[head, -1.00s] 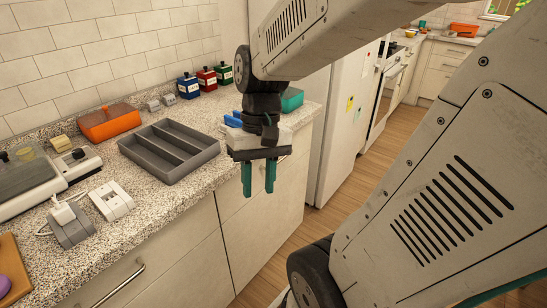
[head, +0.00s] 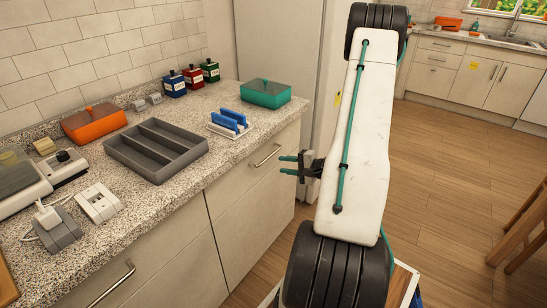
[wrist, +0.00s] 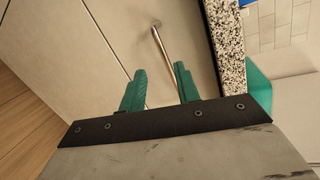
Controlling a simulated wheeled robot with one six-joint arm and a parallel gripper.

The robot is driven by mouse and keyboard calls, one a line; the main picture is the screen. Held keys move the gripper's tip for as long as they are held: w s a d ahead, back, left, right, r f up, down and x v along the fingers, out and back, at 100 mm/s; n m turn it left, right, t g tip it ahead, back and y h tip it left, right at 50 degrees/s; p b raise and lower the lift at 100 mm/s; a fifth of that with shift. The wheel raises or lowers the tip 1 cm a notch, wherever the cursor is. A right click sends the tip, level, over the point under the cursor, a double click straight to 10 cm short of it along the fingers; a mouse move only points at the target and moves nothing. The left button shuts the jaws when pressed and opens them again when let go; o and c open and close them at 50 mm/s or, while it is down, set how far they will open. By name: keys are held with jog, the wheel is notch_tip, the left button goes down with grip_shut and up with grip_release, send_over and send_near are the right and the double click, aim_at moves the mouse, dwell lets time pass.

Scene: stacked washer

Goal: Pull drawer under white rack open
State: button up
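The white rack (head: 230,130) holds blue items and stands on the counter near its front edge. The drawer (head: 240,180) below it is closed, with a metal bar handle (head: 267,156). My gripper (head: 283,165) is open and empty, its teal fingers pointing at the drawer front, just right of the handle in the head view. In the wrist view my gripper (wrist: 159,68) faces the drawer front (wrist: 125,35), and the handle (wrist: 165,48) lies ahead, near the right finger. The fingers seem apart from the handle; the exact gap is hard to tell.
A grey tray (head: 157,150), an orange box (head: 94,122) and a teal box (head: 266,93) sit on the speckled counter (head: 150,215). A second handle (head: 112,284) is at lower left. A wooden chair (head: 525,225) stands at right; open floor lies between.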

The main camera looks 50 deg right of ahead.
jog(key=w+d+f+n+h, duration=0.1)
jog(key=w+d+h, duration=0.1)
jog(key=w, duration=0.6)
jog(key=shift+d+f+t, duration=0.25)
jog(key=shift+f+t, duration=0.05)
jog(key=shift+w, duration=0.1)
grip_shut()
